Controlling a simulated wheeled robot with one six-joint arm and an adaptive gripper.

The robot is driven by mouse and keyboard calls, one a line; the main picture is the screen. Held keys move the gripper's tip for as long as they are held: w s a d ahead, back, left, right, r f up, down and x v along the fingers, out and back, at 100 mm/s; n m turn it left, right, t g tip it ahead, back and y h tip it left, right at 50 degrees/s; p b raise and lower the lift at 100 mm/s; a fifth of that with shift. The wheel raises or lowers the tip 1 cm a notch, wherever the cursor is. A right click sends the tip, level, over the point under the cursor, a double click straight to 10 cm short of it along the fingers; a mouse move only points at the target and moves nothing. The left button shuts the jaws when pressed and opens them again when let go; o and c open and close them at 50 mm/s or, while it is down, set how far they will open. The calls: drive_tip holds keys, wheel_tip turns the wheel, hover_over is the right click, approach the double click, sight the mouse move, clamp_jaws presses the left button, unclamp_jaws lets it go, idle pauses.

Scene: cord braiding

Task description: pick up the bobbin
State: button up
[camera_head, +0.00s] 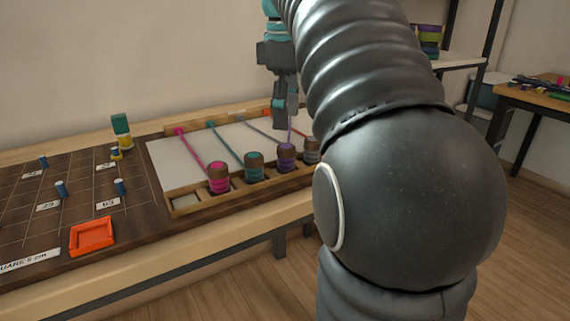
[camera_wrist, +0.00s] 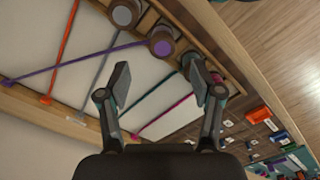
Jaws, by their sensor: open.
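Several capped bobbins stand in a row along the near rail of the braiding board: a pink one (camera_head: 219,178), a teal one (camera_head: 254,166), a purple one (camera_head: 286,156) and a grey one (camera_head: 312,150) partly hidden by my arm. My gripper (camera_head: 286,118) hangs above the board, behind the purple bobbin in the head view. In the wrist view my gripper (camera_wrist: 159,72) is open, with nothing between its fingers. There the purple bobbin (camera_wrist: 162,42) and teal bobbin (camera_wrist: 192,65) lie beyond the fingertips, and the grey bobbin (camera_wrist: 124,12) is at the top.
Coloured cords run across the white board (camera_head: 170,160); the purple cord (camera_wrist: 105,55) crosses the grey and orange ones. An orange square tray (camera_head: 92,249), small blue pegs and number labels are on the dark grid at left. A green-and-yellow spool (camera_head: 121,127) stands behind.

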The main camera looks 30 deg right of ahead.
sight(285, 146)
drive_tip(key=shift+a+f+b, duration=0.2)
drive_tip(key=shift+f+b, duration=0.55)
drive_tip(key=shift+f, duration=2.85)
clamp_jaws()
